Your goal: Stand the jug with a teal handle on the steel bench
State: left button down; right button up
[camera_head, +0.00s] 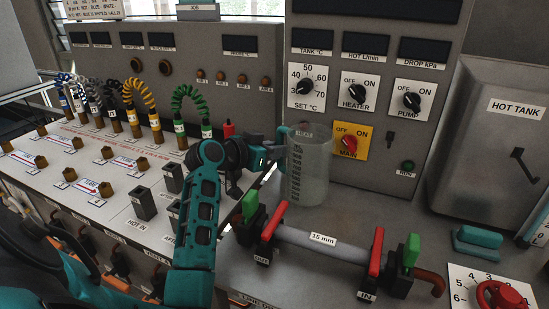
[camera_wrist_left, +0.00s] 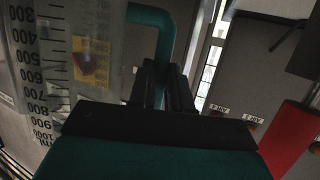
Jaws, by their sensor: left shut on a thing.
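The clear, graduated jug (camera_head: 308,170) stands upright at the middle of the head view, in front of the control panel. Its teal handle (camera_head: 281,136) is on its left side. My left gripper (camera_head: 272,152) reaches in from the left and is shut on this handle. In the left wrist view, the fingers (camera_wrist_left: 165,88) close around the teal handle (camera_wrist_left: 158,22), with the jug wall (camera_wrist_left: 48,65) and its scale at left. The grey steel bench (camera_head: 415,225) lies below. I cannot tell whether the jug's base touches it. My right gripper is not in view.
A pipe section labelled 15 mm (camera_head: 322,241), with red and green levers, lies in front of the jug. The hot tank (camera_head: 500,140), a teal block (camera_head: 478,241) and a red-knobbed dial (camera_head: 500,294) are at right. Bench between jug and tank is clear.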

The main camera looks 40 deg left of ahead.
pick_arm(q)
jog(key=shift+f, duration=0.95)
jog(key=shift+f, duration=0.15)
jog(key=c, duration=1.1)
grip_release()
jog(key=shift+r, duration=0.2)
jog(key=v, duration=1.2)
jog(key=shift+f, duration=0.1)
